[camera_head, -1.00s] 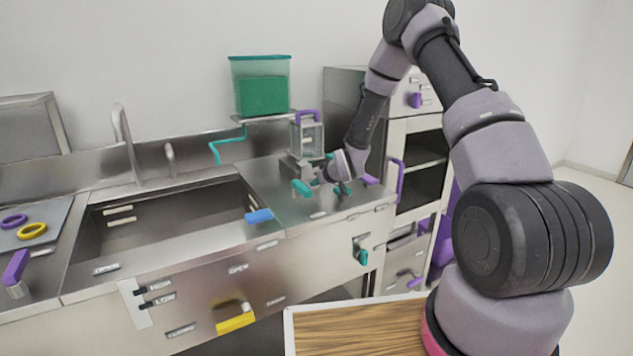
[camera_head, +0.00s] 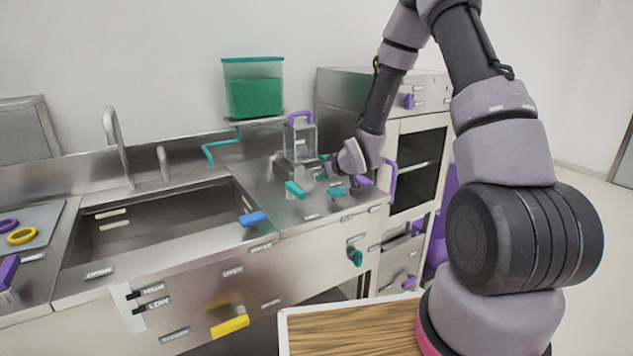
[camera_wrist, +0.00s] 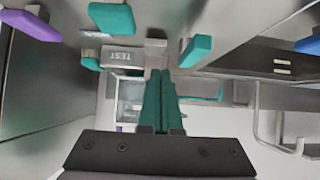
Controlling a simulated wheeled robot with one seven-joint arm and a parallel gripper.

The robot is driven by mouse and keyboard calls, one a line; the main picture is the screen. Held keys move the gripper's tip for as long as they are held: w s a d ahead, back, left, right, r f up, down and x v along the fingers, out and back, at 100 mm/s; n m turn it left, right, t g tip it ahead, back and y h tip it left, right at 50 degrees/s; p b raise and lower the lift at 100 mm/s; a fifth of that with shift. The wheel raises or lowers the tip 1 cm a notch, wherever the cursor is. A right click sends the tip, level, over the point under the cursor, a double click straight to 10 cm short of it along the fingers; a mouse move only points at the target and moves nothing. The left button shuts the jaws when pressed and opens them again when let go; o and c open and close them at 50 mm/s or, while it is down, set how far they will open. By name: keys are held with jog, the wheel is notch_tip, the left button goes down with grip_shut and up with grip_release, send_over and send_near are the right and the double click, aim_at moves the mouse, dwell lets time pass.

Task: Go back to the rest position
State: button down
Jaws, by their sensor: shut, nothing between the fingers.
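My gripper (camera_head: 332,172) is above the right part of the steel counter (camera_head: 262,192), in front of the clear box with a purple handle (camera_head: 300,140). In the wrist view its two dark green fingers (camera_wrist: 159,80) lie together with nothing between them. A clear bin with green contents (camera_head: 254,88) stands on a small raised shelf behind the counter, apart from my gripper. The fingertips are small and partly hard to make out in the head view.
Teal handles (camera_head: 295,190) stick up from the counter near my gripper. A sink (camera_head: 150,225) with a tap lies to the left. A tall cabinet (camera_head: 418,165) with purple handles stands at the right. A wood-topped surface (camera_head: 350,330) is in front.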

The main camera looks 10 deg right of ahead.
jog(key=s+d+r+m+h, duration=0.1)
jog(key=s+d+r, duration=0.25)
jog(key=r, duration=0.35)
jog(key=s+d+r+m+g+h, duration=0.1)
jog(key=s+d+r+m, duration=0.1)
jog(key=s+r, duration=0.35)
jog(key=s+d+r+m+h, duration=0.1)
jog(key=s+d+r+h, duration=0.15)
jog(key=r, duration=0.65)
jog(key=s+r+m, duration=0.1)
jog(key=s+r, duration=0.2)
jog(key=s, duration=0.4)
jog(key=s+r+m+g+y, duration=0.1)
jog(key=s+r+m, duration=0.1)
jog(key=s, duration=0.6)
jog(key=s+d+r+m+g+y, duration=0.1)
jog(key=s+r, duration=0.4)
jog(key=s, duration=0.2)
jog(key=shift+s+m, duration=0.3)
jog(key=shift+m, duration=0.1)
